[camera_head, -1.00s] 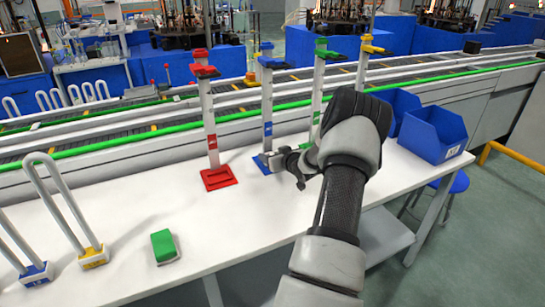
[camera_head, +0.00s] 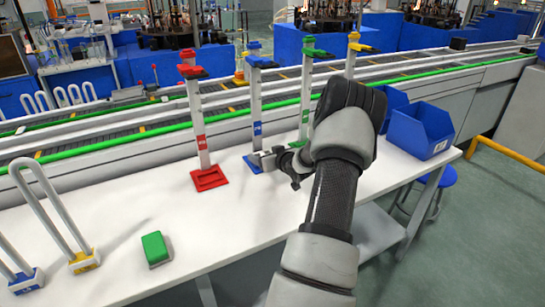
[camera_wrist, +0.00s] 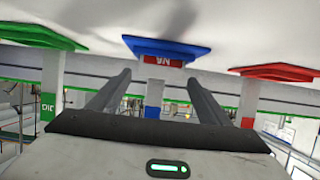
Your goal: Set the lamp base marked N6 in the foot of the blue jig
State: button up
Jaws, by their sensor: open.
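The blue jig (camera_head: 257,110) stands on the white table with its blue foot (camera_head: 252,165) at the bottom. The wrist view is upside down and shows the blue foot (camera_wrist: 165,47) at the top. A small red block marked N6, the lamp base (camera_wrist: 163,61), sits at that foot against the upright; how deep it is seated I cannot tell. My gripper (camera_head: 266,160) is low beside the blue foot. In the wrist view my gripper (camera_wrist: 158,78) is open, its two fingers apart on either side of the upright, with nothing seen between their tips.
The red jig (camera_head: 200,130) stands left of the blue one, the green jig (camera_head: 306,100) right, partly hidden by my arm. A yellow jig (camera_head: 352,55) stands beyond. Yellow-footed and blue-footed U-tubes (camera_head: 84,261) and a green block (camera_head: 155,248) are at left. Blue bins (camera_head: 420,132) are at right.

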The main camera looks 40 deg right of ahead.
jog(key=p+v, duration=0.1)
jog(key=v, duration=0.8)
jog(key=shift+s+r, duration=0.1)
jog(key=shift+s, duration=0.15)
